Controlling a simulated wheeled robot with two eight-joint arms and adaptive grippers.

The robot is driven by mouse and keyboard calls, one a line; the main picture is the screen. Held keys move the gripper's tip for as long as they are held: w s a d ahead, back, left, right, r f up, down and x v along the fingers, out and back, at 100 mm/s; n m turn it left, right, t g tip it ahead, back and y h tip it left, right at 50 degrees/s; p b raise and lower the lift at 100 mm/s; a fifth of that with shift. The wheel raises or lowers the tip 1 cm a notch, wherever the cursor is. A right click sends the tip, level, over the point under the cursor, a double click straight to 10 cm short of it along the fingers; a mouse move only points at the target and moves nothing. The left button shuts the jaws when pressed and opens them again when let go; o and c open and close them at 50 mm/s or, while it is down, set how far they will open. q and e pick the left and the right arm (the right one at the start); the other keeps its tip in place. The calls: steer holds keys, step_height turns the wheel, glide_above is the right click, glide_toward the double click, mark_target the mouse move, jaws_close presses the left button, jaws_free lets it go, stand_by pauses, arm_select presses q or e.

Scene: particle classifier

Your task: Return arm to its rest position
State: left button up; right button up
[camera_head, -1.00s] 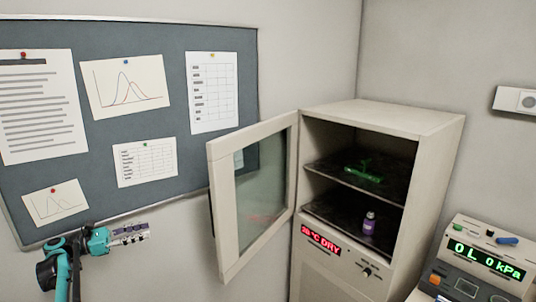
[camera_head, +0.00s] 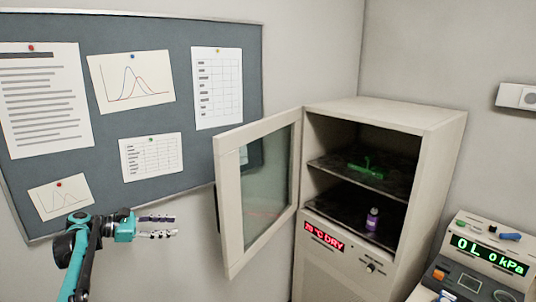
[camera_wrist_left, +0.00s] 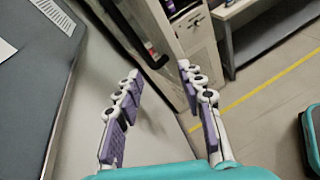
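My left arm comes in at the lower left of the head view. Its teal left gripper (camera_head: 158,226) points right, in front of the wall below the pinboard and left of the cabinet door. In the left wrist view the two purple-padded fingers (camera_wrist_left: 155,105) stand apart with nothing between them, so the gripper is open and empty. My right gripper is not in view.
A beige drying cabinet (camera_head: 410,116) stands at the right with its glass door (camera_head: 228,205) swung open toward the left. A purple bottle (camera_head: 372,220) and a green item (camera_head: 366,168) sit on its shelves. A control box (camera_head: 465,276) is at the lower right.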

arm_select(q)
steer(key=s+d+f+m+g+y+b, duration=0.1)
steer(key=s+d+f+m+y+b, duration=0.2)
steer(key=s+d, duration=0.45)
steer(key=s+d+f+m+g+y, duration=0.15)
steer(key=s+d+m+y, duration=0.25)
steer(key=s+d+m, duration=0.4)
steer(key=s+f+m+t+y+b, duration=0.1)
steer(key=s+f+m+y, duration=0.2)
steer(key=s+f, duration=0.4)
steer(key=s+a+f+m+t+y+b, duration=0.1)
steer(key=s+f+m, duration=0.5)
steer(key=s, duration=0.9)
step_height(320, 180, down, 2)
steer(key=shift+m+t+y+b, duration=0.35)
steer(key=shift+y+b, duration=0.35)
steer(key=shift+y, duration=0.2)
